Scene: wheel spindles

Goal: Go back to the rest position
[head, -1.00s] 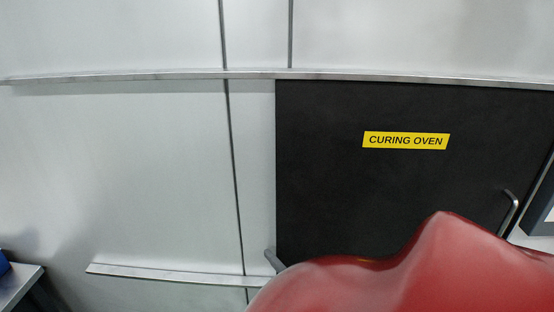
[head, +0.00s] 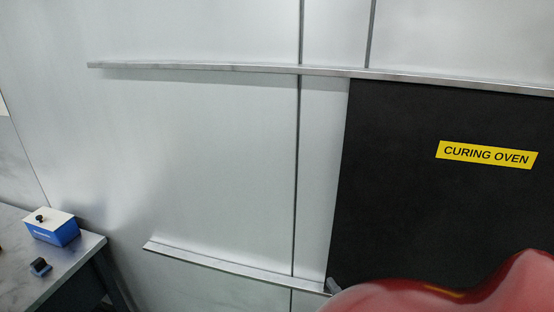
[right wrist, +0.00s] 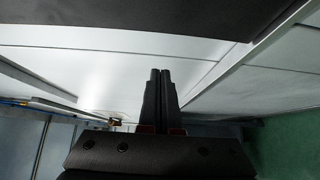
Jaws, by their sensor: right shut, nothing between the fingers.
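My right gripper (right wrist: 160,75) shows in the right wrist view, with its two dark fingers side by side, shut and empty. Pale panels lie beyond the fingertips, and nothing touches them. In the head view, a red rounded part of my own right arm fills the bottom right corner; the fingers cannot be made out there. My left gripper is in neither view.
The dark curing oven (head: 420,200) with its yellow label (head: 487,154) stands at the right of the head view, its lower part hidden. A table (head: 60,285) at lower left holds a blue and white box (head: 52,228) and a small dark part (head: 40,267). Rails run along the wall.

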